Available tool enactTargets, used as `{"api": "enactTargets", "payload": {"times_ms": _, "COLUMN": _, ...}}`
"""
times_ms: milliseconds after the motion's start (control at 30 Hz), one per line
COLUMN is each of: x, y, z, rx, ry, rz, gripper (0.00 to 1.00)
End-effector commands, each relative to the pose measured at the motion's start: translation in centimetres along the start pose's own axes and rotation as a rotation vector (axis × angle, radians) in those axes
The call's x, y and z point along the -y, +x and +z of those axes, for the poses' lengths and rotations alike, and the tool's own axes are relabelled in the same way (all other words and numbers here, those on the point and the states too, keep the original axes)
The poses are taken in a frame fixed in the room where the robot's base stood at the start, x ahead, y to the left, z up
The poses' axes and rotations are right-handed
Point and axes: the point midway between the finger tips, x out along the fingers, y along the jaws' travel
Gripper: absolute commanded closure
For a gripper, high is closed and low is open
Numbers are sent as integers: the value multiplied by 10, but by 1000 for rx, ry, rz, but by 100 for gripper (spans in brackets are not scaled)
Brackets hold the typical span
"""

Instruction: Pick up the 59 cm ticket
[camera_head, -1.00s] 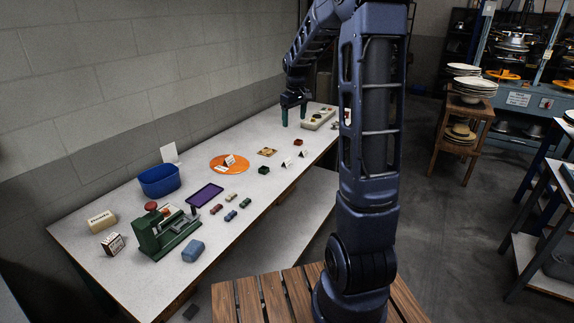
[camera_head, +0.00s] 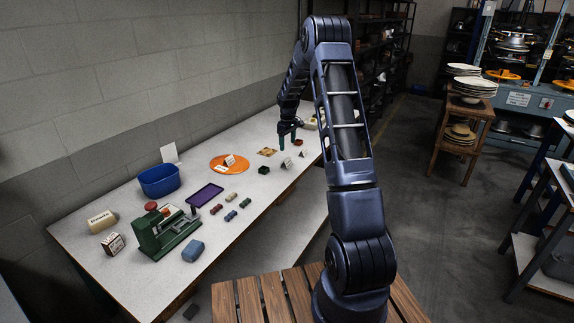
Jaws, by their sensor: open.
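Small white tent-shaped tickets stand on the bench: one (camera_head: 287,163) near the bench's front edge, another (camera_head: 303,154) just right of it. A further white card (camera_head: 229,160) stands on the orange disc. Their print is too small to read, so I cannot tell which is the 59 cm one.
Near my gripper are a dark green box (camera_head: 264,170), a tan flat piece (camera_head: 267,152) and a red-brown box (camera_head: 298,141). A blue bin (camera_head: 159,180), purple tray (camera_head: 205,194) and green press (camera_head: 165,235) stand further left. My arm hides part of the bench's right end.

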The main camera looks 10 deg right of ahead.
Motion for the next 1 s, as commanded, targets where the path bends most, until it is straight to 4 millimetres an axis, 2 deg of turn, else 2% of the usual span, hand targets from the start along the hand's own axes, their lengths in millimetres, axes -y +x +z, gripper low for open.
{"api": "enactTargets", "payload": {"times_ms": 300, "x": 1, "y": 41, "z": -1, "rx": 1, "ry": 0, "rz": -2, "gripper": 24}}
{"api": "enactTargets", "payload": {"times_ms": 567, "x": -1, "y": 58, "z": -2, "rx": 1, "ry": 0, "rz": -1, "gripper": 24}}
{"api": "enactTargets", "payload": {"times_ms": 833, "x": -5, "y": 92, "z": -7, "rx": 2, "ry": 0, "rz": -2, "gripper": 24}}
{"api": "enactTargets", "payload": {"times_ms": 1000, "x": -5, "y": 102, "z": -7, "rx": 0, "ry": 0, "rz": 0, "gripper": 24}}
